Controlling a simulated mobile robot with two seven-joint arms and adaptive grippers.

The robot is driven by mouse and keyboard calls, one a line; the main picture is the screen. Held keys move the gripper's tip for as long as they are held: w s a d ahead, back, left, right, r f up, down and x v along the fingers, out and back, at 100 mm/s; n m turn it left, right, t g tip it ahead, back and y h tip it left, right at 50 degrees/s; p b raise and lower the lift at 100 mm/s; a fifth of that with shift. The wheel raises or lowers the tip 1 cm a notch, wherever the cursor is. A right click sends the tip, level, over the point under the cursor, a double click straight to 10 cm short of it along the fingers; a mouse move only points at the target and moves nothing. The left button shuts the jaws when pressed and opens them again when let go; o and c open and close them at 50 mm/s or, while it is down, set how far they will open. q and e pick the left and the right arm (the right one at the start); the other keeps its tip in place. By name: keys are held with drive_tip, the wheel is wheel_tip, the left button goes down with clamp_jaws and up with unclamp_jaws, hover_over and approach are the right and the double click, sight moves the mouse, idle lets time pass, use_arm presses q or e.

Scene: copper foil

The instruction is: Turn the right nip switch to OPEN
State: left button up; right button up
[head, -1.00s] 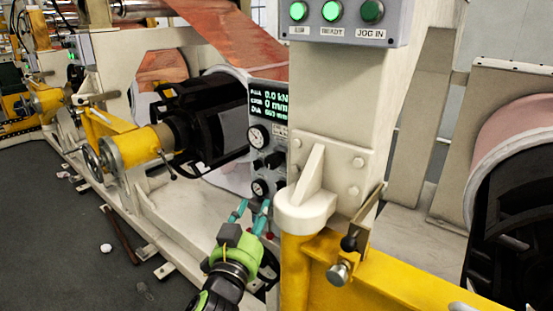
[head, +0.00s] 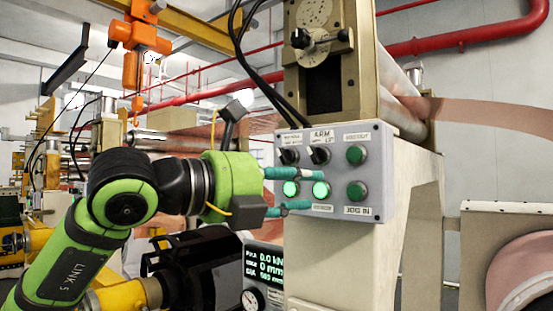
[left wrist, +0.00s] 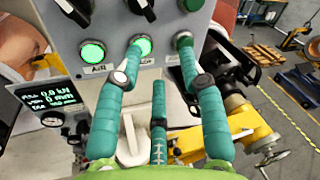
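The grey control panel (head: 375,203) carries two black rotary switches at its upper left, the left switch (head: 289,156) and the right switch (head: 319,155). Their small labels are hard to read. In the left wrist view the left switch (left wrist: 75,10) and right switch (left wrist: 143,8) are at the top edge, partly cut off. My left gripper (head: 314,190) is in front of the panel with its teal fingers spread and empty, just below the switches. In the left wrist view its fingers (left wrist: 160,62) point at the lower button row. Contact cannot be told. My right gripper is not in view.
Two lit green buttons (head: 291,188) (head: 321,190) sit below the switches, and two dark green buttons (head: 356,155) (head: 357,190) are to their right. A display with gauges (head: 264,265) is below. Black cables (head: 258,60) hang above the panel.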

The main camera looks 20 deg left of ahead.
sight(280, 158)
use_arm(q)
drive_tip(key=a+r+n+t+y, duration=0.3)
drive_tip(key=a+r+y, duration=0.15)
drive_tip(key=a, duration=0.25)
drive_tip(key=p+x, duration=0.3)
drive_tip(key=x, duration=0.3)
drive_tip(key=shift+w+d+f+p, duration=0.15)
drive_tip(key=shift+w+f+p, duration=0.1)
drive_tip(key=shift+p, duration=0.15)
clamp_jaws()
